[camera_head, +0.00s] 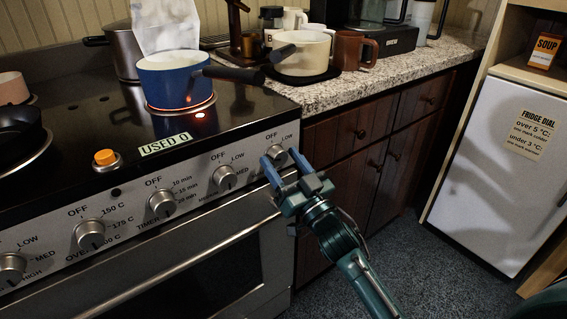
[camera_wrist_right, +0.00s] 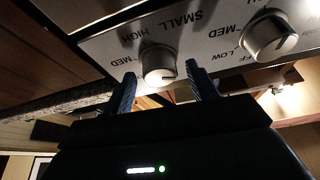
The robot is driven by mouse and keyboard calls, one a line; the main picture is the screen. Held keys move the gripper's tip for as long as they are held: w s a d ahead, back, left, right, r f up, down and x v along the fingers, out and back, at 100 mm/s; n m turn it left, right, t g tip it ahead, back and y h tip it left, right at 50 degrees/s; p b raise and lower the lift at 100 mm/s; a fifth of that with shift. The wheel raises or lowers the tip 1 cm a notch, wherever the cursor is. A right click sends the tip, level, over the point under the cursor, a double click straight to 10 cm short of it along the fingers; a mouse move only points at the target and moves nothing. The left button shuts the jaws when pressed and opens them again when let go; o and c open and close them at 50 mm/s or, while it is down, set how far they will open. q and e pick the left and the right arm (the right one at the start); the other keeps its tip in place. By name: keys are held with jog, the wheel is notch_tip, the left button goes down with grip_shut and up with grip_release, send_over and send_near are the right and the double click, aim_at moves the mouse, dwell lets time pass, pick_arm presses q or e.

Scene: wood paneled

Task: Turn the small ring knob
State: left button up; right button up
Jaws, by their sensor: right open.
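The small ring knob (camera_head: 276,153) is a silver round knob at the right end of the stove's front panel (camera_head: 190,192). OFF and LOW show around it in the head view. In the right wrist view the knob (camera_wrist_right: 158,66) sits next to the word SMALL, with HIGH and MED near it, all upside down. My right gripper (camera_head: 283,162) is open, with its blue fingers at the two sides of the knob. The fingers (camera_wrist_right: 162,80) stand apart in the right wrist view; whether they touch the knob I cannot tell. My left gripper is not in view.
A neighbouring knob (camera_head: 224,176) sits to the left, and it shows in the right wrist view (camera_wrist_right: 268,38). A blue pot (camera_head: 172,82) stands on a glowing ring. The floor (camera_head: 400,265) by my right arm is clear.

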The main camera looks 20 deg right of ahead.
jog(key=shift+w, duration=0.1)
jog(key=shift+c, duration=0.4)
jog(key=c, duration=0.9)
